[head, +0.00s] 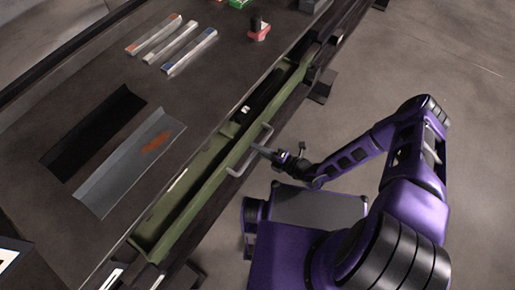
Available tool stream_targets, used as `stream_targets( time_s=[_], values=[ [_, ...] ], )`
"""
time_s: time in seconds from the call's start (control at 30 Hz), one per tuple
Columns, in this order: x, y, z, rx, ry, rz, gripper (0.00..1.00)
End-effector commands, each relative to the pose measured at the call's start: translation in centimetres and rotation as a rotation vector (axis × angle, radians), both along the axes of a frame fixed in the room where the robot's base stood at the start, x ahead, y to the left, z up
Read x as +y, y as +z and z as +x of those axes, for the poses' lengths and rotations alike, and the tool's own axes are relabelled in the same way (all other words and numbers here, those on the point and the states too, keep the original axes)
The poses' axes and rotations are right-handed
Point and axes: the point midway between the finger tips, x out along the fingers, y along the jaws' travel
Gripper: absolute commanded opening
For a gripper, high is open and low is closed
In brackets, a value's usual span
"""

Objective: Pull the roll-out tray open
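The roll-out tray (207,192) is a long, narrow green drawer along the edge of the dark bench. A gap shows between its front wall and the bench, so it stands partly open, with something dark inside. Its pale bar handle (237,172) sticks out from the front wall. My gripper (261,149) reaches in from the right and its tip is at the handle's upper part. The fingers are small and seen from above, so I cannot tell whether they are closed around the bar or only beside it.
On the bench (150,92) lie a black and grey angled panel (100,192), several pale strips (172,43) and a red-and-black object (259,29). A dark foot (322,88) sticks out beyond the bench. The floor (430,60) at the upper right is clear.

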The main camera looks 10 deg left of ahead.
Motion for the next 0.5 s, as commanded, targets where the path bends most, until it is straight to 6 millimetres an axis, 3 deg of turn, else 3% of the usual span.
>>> stream_targets(
  time_s=[0.1, 0.5],
  values=[
    [-0.01, 0.02, -0.01, 0.000, 0.000, 0.001, 0.00],
    [-0.02, 0.05, 0.00, -0.001, 0.000, 0.001, 0.00]
  ],
)
